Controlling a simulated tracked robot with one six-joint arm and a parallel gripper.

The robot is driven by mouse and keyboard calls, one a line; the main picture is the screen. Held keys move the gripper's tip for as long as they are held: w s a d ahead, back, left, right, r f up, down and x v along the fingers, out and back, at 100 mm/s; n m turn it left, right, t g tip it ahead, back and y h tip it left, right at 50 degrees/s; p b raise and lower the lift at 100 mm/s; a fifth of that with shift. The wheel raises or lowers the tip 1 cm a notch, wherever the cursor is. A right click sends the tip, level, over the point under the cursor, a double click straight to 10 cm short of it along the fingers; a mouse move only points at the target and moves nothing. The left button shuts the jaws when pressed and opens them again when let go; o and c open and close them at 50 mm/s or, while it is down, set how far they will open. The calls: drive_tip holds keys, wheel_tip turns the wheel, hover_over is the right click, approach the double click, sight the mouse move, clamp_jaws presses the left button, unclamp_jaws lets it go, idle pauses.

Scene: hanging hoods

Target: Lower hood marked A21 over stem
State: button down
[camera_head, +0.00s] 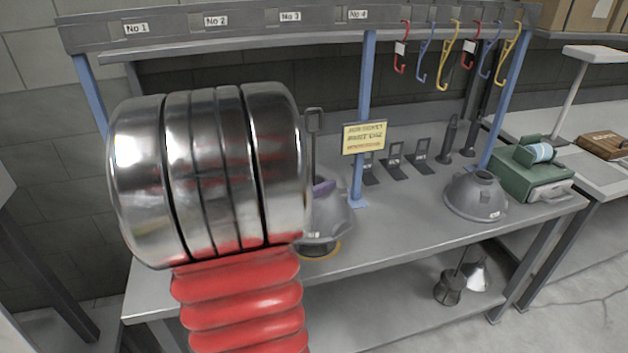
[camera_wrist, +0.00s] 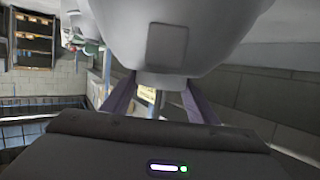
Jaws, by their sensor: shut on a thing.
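A grey hood (camera_head: 328,222) shows partly behind my arm in the head view, tilted, with a small label I cannot read. The same grey body (camera_wrist: 210,25) fills the top of the wrist view, with a blank square plate on it. My gripper (camera_wrist: 160,88) has its purple fingers on either side of the hood's narrow end and is shut on it; one purple finger (camera_head: 323,187) shows in the head view. Just below the hood is a dark round piece with a yellow ring (camera_head: 320,250) on the bench. The stem cannot be made out; my arm hides much there.
Another grey hood (camera_head: 477,196) stands on the bench to the right, beside a green case (camera_head: 530,172). A blue post (camera_head: 363,120) with a yellow sign (camera_head: 364,138) rises close to the held hood. Coloured hooks (camera_head: 449,55) hang above. The bench front (camera_head: 400,235) is clear.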

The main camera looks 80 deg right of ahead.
drive_tip(key=shift+f, duration=0.75)
idle(0.9)
drive_tip(key=c, duration=0.6)
unclamp_jaws()
drive_tip(key=shift+c, duration=0.2)
drive_tip(key=shift+s+r, duration=0.1)
drive_tip(key=shift+r, duration=0.05)
drive_tip(key=shift+r, duration=2.35)
drive_tip(key=s+d+r, duration=0.2)
drive_tip(key=s+d, duration=0.5)
idle(0.9)
